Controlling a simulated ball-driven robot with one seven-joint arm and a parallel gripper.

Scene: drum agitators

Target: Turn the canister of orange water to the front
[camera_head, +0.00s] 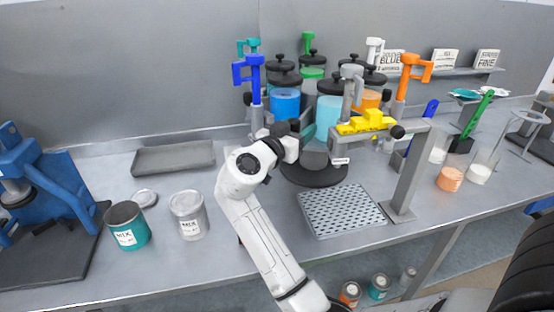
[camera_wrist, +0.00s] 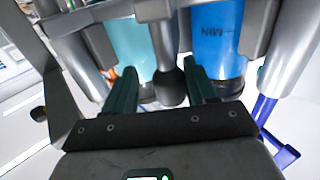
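The canister of orange water (camera_head: 367,99) stands at the right of the round carousel (camera_head: 314,172), partly hidden behind a light-blue canister (camera_head: 328,116) and a grey handle. The light-blue canister is at the carousel's front, with a blue canister (camera_head: 285,102) to its left. My gripper (camera_wrist: 160,78) is low at the carousel's front; its fingers are mostly hidden in the head view. In the wrist view its two dark green fingers stand apart, on either side of a dark rounded post (camera_wrist: 170,85) between the light-blue (camera_wrist: 131,48) and blue (camera_wrist: 217,42) canisters. Contact is unclear.
A yellow block (camera_head: 366,122) tops a grey stand over a perforated tray (camera_head: 342,210), right of my arm. An orange handle (camera_head: 409,76) rises behind. Two paint cans (camera_head: 188,215) stand left of my arm. A flat grey tray (camera_head: 174,157) lies behind them.

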